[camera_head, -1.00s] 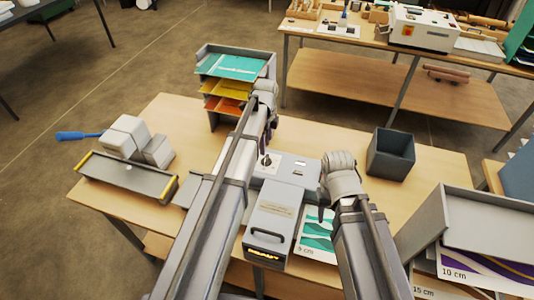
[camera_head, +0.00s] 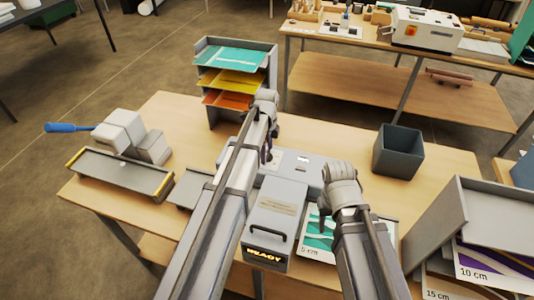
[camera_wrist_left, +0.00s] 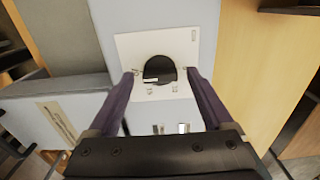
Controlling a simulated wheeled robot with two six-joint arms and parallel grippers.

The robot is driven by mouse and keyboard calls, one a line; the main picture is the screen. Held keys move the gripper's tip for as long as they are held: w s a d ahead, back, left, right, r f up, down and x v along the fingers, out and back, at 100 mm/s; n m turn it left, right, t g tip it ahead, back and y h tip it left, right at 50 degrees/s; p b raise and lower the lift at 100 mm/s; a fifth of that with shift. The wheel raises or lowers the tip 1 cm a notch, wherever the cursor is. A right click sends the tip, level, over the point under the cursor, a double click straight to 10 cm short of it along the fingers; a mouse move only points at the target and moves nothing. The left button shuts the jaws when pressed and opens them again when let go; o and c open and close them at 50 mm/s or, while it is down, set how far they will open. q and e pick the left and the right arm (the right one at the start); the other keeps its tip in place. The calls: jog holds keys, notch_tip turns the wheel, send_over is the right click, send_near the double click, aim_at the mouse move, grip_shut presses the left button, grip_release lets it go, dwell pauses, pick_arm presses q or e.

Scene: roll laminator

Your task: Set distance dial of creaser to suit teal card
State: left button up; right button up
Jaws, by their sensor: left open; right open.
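The grey creaser (camera_head: 277,208) stands at the middle of the table, its lit front display reading READY. Its black round dial (camera_wrist_left: 158,69) sits on a white plate (camera_wrist_left: 128,45) in the left wrist view; small plate marks are too small to read. My left gripper (camera_wrist_left: 160,77) is open, its two purple fingers on either side of the dial, apart from it as far as I can tell. In the head view my left gripper (camera_head: 267,152) hides the dial. My right gripper (camera_head: 322,215) is open above a teal-and-white sheet (camera_head: 316,240) marked 5 cm. Teal card (camera_head: 236,58) lies on the rack's top shelf.
The grey rack (camera_head: 205,43) also holds yellow and orange card. A device with a blue handle (camera_head: 70,127) stands at left. A dark open bin (camera_head: 398,151) is at right. Sheets marked 10 cm and 15 cm lie at lower right. Table between bin and rack is clear.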

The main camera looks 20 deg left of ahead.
pick_arm(q)
grip_shut()
dwell(0.6)
